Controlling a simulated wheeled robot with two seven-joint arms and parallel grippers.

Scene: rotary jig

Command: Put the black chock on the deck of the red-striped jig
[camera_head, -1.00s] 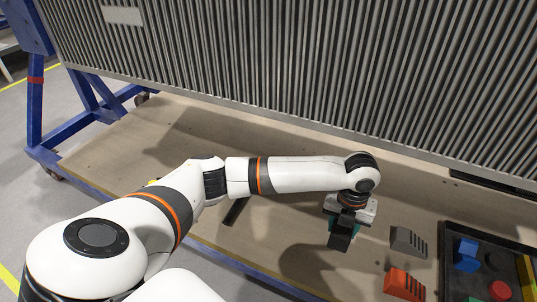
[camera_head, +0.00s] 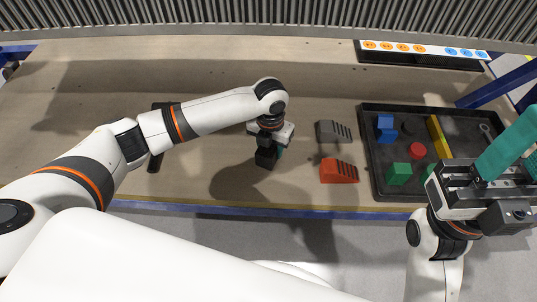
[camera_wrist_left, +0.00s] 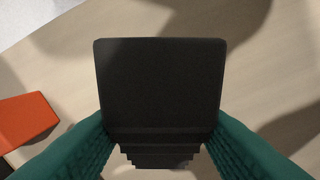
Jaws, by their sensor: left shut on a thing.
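My left gripper (camera_head: 272,150) is shut on the black chock (camera_head: 265,157), low over the wooden deck (camera_head: 60,110). In the left wrist view the chock (camera_wrist_left: 160,88) fills the space between the teal fingers, its stepped end toward the bottom. I cannot tell whether its underside touches the deck. The deck sits on a blue frame, which I take for the jig; its red stripe is out of view now. My right gripper (camera_head: 490,172) is at the right edge, in front of the tray; its opening is unclear.
A grey chock (camera_head: 328,131) and an orange-red chock (camera_head: 338,172) lie right of my left gripper. A black tray (camera_head: 378,184) holds several coloured blocks. A black bar (camera_head: 155,152) lies to the left. A ribbed panel (camera_head: 200,24) stands behind. The deck's left part is mostly clear.

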